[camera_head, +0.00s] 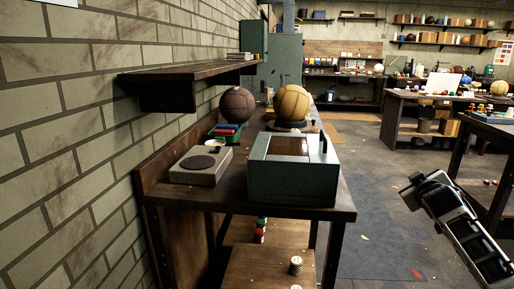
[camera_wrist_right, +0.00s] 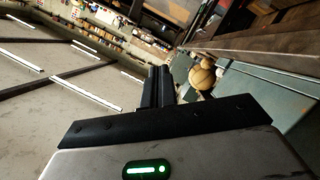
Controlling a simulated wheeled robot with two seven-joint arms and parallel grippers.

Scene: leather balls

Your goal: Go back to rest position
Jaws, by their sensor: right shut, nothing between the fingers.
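My right gripper (camera_head: 418,186) is at the right of the head view, in the air to the right of the workbench and apart from it. In the right wrist view its fingers (camera_wrist_right: 158,86) are together with nothing between them. My left gripper is in neither view. The dark wooden workbench (camera_head: 335,205) stands along the brick wall. A tan leather ball (camera_head: 291,102) and a dark brown leather ball (camera_head: 238,105) rest on it towards the back. The tan ball also shows in the right wrist view (camera_wrist_right: 202,78).
A grey-green metal box (camera_head: 290,182) sits at the bench's front, beside a flat grey device (camera_head: 200,165). A wall shelf (camera_head: 188,72) juts out above the bench. Another table (camera_head: 490,128) stands at the right. The floor (camera_head: 375,190) between them is open.

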